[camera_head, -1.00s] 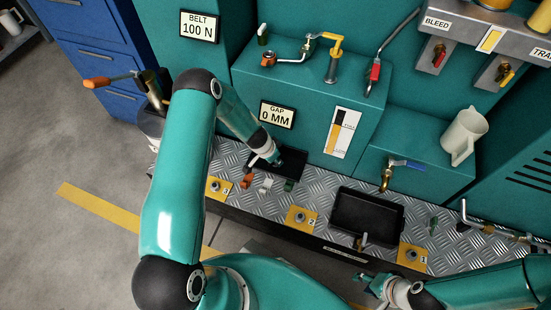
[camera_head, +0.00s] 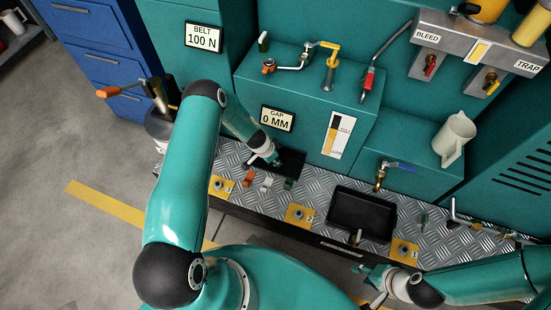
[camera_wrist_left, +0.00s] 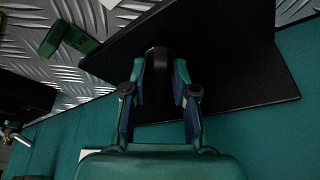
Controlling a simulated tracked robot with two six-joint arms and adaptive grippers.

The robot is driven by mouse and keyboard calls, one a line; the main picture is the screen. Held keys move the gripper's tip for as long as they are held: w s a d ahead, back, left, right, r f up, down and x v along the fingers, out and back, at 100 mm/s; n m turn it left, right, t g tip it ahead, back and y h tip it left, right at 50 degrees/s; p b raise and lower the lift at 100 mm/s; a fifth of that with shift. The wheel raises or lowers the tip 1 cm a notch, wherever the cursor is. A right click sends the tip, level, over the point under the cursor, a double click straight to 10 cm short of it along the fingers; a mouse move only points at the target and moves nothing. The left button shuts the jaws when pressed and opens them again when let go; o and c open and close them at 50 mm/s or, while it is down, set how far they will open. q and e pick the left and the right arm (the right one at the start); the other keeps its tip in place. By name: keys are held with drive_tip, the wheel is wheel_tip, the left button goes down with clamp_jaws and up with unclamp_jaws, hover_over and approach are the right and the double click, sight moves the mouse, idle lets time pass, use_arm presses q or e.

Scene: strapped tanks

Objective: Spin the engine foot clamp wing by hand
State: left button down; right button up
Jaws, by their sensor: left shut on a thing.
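My left gripper (camera_head: 275,160) reaches down to a black plate or tray (camera_head: 292,160) below the GAP sign. In the left wrist view my left gripper (camera_wrist_left: 160,90) is shut on a dark rounded piece (camera_wrist_left: 158,62), with a finger on each side. I cannot tell for sure whether this piece is the clamp wing; its lower part is hidden. My right gripper (camera_head: 366,285) is at the bottom edge of the head view, open and empty, in front of the bench.
Small red (camera_head: 249,178), white (camera_head: 266,183) and green (camera_head: 288,184) pieces lie near my left gripper. The floor at left is open.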

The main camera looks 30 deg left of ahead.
use_arm(q)
drive_tip(key=shift+w+r+m+p, duration=0.1)
drive_tip(key=shift+r+m+p, duration=0.15)
drive_tip(key=shift+p, duration=1)
drive_tip(key=shift+f+m+h+p, duration=0.15)
drive_tip(key=shift+m+h+p, duration=0.15)
drive_tip(key=shift+m+p, duration=0.3)
drive_tip(key=shift+f, duration=0.1)
drive_tip(key=shift+f+m+b, duration=0.1)
drive_tip(key=shift+m+b, duration=0.25)
drive_tip(key=shift+b, duration=0.25)
drive_tip(key=m+g+h+b, duration=0.1)
drive_tip(key=m+b, duration=0.2)
drive_tip(key=b, duration=0.1)
drive_tip(key=shift+m+b, duration=0.6)
drive_tip(key=shift+b, duration=0.05)
